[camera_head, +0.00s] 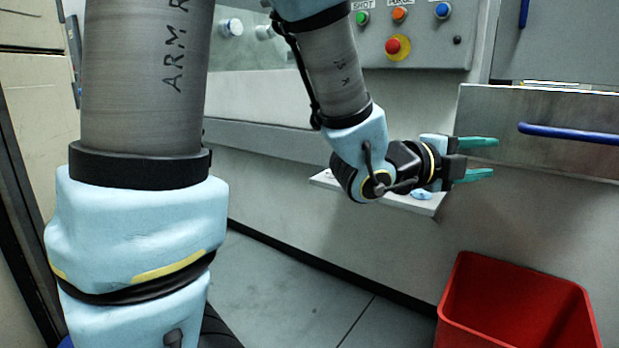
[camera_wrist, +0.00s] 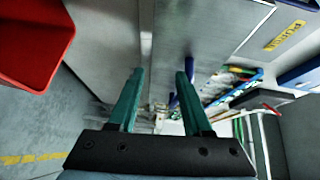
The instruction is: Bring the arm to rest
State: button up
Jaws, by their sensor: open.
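My gripper (camera_head: 482,159) is at the right of my arm in the head view, pointing right. Its two green fingers are apart with nothing between them. The fingers also show in the wrist view (camera_wrist: 158,95), spread and empty. My arm reaches from the top of the head view down to the gripper. The gripper is in front of a grey machine wall, above and left of a red bin, and does not appear to touch either.
The red bin (camera_head: 452,318) stands on the floor at lower right. A small white shelf (camera_head: 425,206) is just behind and below my wrist. A blue handle (camera_head: 570,134) sits on a metal panel right of the gripper. A button panel (camera_head: 425,45) is above. Open floor lies left of the bin.

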jog(key=w+a+f+n+t+y, duration=0.2)
jog(key=w+a+f+n+y, duration=0.4)
jog(key=a, duration=0.3)
jog(key=w+a+f+n+t+y, duration=0.2)
jog(key=w+a+f+n+y, duration=0.4)
jog(key=a+n, duration=0.25)
jog(key=s+a+f+n+g+y, duration=0.2)
jog(key=s+a+f+n+g, duration=0.2)
jog(key=a+n, duration=0.5)
jog(key=s+a+f+n+g+y, duration=0.35)
jog(key=a+n, duration=0.35)
jog(key=a, duration=0.4)
notch_tip(320, 180, up, 35)
jog(key=s+p, duration=0.1)
jog(key=p, duration=3.4)
jog(key=shift+h+p, duration=0.3)
jog(key=shift+h, duration=0.15)
jog(key=shift+d+f, duration=0.15)
